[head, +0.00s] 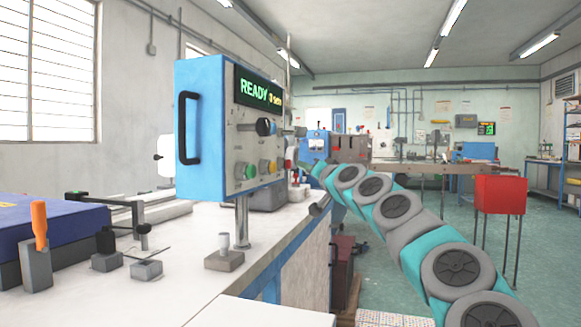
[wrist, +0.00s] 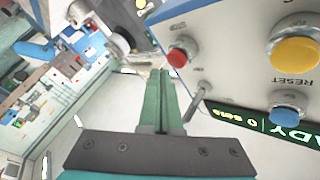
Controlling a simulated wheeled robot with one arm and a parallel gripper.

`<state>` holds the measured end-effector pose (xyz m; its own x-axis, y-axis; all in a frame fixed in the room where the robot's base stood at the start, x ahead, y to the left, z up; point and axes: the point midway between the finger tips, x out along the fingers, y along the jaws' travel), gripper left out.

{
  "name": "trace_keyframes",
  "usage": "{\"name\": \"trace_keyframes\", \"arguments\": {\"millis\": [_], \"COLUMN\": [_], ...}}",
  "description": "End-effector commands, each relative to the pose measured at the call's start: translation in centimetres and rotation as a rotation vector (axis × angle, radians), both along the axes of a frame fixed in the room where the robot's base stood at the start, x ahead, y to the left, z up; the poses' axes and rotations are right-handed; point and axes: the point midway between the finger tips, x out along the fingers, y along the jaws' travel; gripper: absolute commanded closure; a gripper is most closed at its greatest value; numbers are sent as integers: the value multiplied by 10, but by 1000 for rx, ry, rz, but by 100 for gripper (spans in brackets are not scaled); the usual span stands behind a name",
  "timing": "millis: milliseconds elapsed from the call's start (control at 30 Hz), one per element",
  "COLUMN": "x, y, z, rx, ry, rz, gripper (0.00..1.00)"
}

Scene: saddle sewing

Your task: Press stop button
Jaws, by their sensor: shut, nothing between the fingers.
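The control box (head: 203,130) is blue with a grey front panel and stands on a post at the bench edge. Its lit display (head: 258,92) reads READY. My gripper (wrist: 166,74) is shut and empty, with green fingers. Its tips appear just left of and below the red button in that view, and I cannot tell whether they touch it. In the head view my arm reaches to the panel's right edge, and the fingertips are hard to make out.
The white bench (head: 130,295) holds small fixtures. A red box (head: 500,194) stands at the right; floor there is open.

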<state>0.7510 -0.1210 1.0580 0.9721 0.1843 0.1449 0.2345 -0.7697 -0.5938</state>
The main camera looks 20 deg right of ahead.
Motion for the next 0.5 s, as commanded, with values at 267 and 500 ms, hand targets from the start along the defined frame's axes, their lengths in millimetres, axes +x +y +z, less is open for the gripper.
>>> {"name": "trace_keyframes", "arguments": {"millis": [267,500], "x": [-2,-14], "y": [-4,-20], "z": [0,-1], "rx": [0,1], "ry": [-1,0], "rz": [-1,1], "gripper": [100,100]}}
